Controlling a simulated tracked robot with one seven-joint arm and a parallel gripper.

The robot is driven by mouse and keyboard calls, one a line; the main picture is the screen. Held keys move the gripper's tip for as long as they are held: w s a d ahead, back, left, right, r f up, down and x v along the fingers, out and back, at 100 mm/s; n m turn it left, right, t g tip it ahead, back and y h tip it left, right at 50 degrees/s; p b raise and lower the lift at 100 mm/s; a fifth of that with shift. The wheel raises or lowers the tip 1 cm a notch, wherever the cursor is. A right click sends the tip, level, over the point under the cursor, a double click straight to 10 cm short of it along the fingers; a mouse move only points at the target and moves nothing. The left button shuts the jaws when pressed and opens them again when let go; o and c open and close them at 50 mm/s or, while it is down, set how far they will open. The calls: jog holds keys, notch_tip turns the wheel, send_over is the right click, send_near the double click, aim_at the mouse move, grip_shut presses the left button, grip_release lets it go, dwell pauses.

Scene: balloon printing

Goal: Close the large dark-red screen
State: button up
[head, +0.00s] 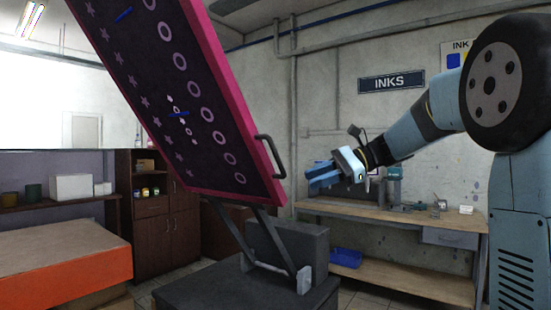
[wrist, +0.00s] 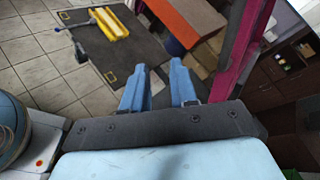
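The large dark-red screen (head: 175,70) stands tilted up steeply on its hinge arms at the left of the head view. Its frame is magenta-red, with rows of stars and rings on the dark mesh. A dark handle (head: 271,157) sticks out from its lower right edge. My gripper (head: 322,174) is in the air to the right of the handle, apart from it. In the wrist view my gripper (wrist: 160,82) has its two blue fingers spread with nothing between them. The screen's magenta frame (wrist: 238,50) shows to the right of the fingers there.
The dark press base (head: 245,290) is below the screen. A wooden workbench (head: 400,217) with tools stands at the back right. In the wrist view a yellow tool (wrist: 108,24) lies on a dark mat (wrist: 120,50).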

aim_at(277, 162)
jog(key=w+d+r+m+y, duration=0.1)
jog(key=w+d+r+y, duration=0.3)
jog(key=w, duration=0.4)
jog(key=shift+g, duration=0.4)
jog(key=a, duration=1.4)
jog(key=shift+s+a+r, duration=0.1)
jog(key=shift+s+r, duration=0.15)
jog(key=shift+r, duration=0.1)
grip_shut()
